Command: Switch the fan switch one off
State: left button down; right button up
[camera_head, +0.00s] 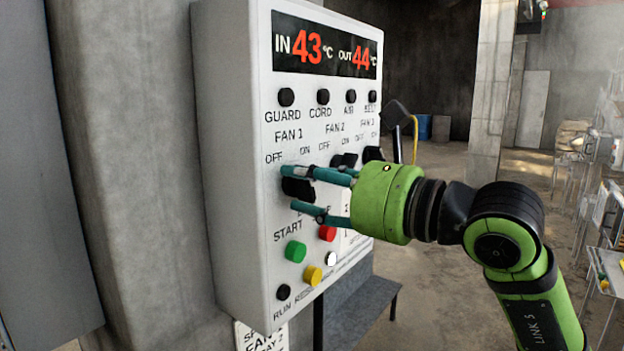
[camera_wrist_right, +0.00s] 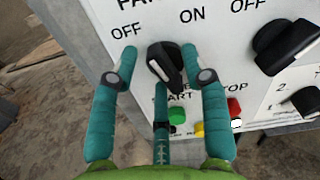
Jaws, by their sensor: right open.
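The fan 1 switch (camera_head: 297,187) is a black rotary knob below the "OFF" and "ON" lettering on the white control box (camera_head: 232,130). In the right wrist view the knob (camera_wrist_right: 166,64) has a raised handle slanting toward the lower right; I cannot tell surely which mark it is set to. My right gripper (camera_head: 296,190), with teal fingers and a green palm, is open around the knob. In the right wrist view its fingertips (camera_wrist_right: 160,66) stand left and right of the knob with gaps, and a third finger is below. My left gripper is not in view.
The fan 2 (camera_head: 344,160) and fan 3 (camera_head: 373,154) knobs sit to the right. Green (camera_head: 295,251), red (camera_head: 327,233) and yellow (camera_head: 312,275) buttons lie below the gripper. A temperature display (camera_head: 325,45) is at the top. A grey bench (camera_head: 362,310) stands below the box.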

jog(key=shift+c, duration=0.4)
grip_shut()
jog(key=n+b, duration=0.1)
jog(key=b, duration=0.1)
jog(key=n+b, duration=0.2)
jog(key=shift+f+b, duration=0.35)
jog(key=shift+b, duration=0.05)
jog(key=shift+r+n+b, duration=0.15)
jog(key=shift+n+b, duration=0.25)
jog(key=shift+n, duration=0.2)
jog(key=shift+r, duration=0.1)
jog(key=shift+o, duration=0.4)
grip_release()
